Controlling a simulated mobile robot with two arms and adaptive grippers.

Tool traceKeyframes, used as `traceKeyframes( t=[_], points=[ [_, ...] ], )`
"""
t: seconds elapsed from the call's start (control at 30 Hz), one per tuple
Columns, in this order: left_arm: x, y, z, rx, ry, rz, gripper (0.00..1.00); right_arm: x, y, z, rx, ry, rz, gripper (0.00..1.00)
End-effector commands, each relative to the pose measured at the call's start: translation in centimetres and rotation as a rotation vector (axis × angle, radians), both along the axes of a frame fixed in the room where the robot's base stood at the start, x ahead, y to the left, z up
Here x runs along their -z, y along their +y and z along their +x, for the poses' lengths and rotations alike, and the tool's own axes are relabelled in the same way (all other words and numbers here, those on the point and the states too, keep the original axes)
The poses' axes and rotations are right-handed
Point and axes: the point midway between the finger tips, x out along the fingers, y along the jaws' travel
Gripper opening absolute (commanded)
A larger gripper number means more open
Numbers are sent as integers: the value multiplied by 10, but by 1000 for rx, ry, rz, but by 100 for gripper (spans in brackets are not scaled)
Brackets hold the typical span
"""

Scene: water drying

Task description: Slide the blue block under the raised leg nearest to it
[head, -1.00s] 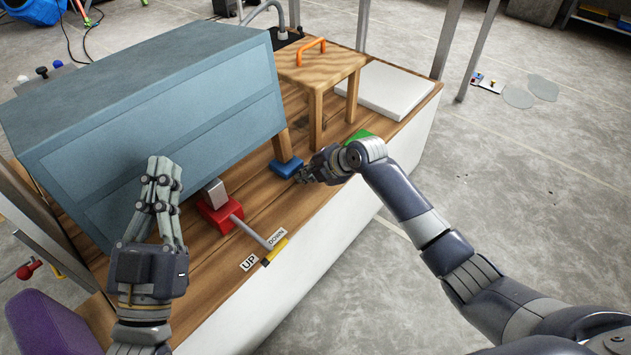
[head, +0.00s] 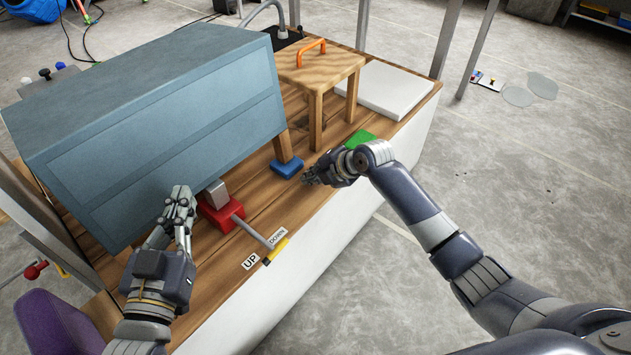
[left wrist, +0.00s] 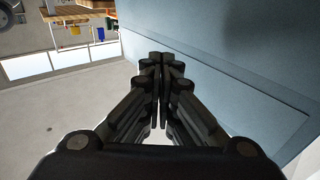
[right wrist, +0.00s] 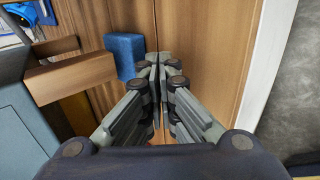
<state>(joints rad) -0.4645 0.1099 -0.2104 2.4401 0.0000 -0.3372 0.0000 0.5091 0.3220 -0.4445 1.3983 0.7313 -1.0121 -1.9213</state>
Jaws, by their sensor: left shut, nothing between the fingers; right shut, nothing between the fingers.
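The blue block (head: 287,167) lies on the wooden deck at the cabinet's right front corner. The cabinet's wooden leg (head: 282,146) comes down directly behind or onto the block; in the right wrist view the leg (right wrist: 70,78) meets the block (right wrist: 124,54), but I cannot tell whether they touch. The blue-grey cabinet (head: 150,120) sits over a red jack (head: 220,214) with a grey pad. My right gripper (head: 308,181) is shut and empty, just right of the block and apart from it. My left gripper (head: 182,193) is shut and empty, close to the cabinet front.
The jack's lever (head: 252,231) points to the deck edge between the UP label (head: 250,262) and the DOWN label (head: 278,238).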

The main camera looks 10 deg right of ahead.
Motion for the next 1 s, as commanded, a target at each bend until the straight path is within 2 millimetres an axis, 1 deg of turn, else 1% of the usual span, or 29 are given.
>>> traceKeyframes(
  t=[0.57,1.0],
  points=[
    [45,8,-7,-15,228,58,0,-4,-7,-9,0,1,-1,0],
    [77,16,-19,-25,393,99,0,-6,-12,-15,0,1,-1,0]
  ],
)
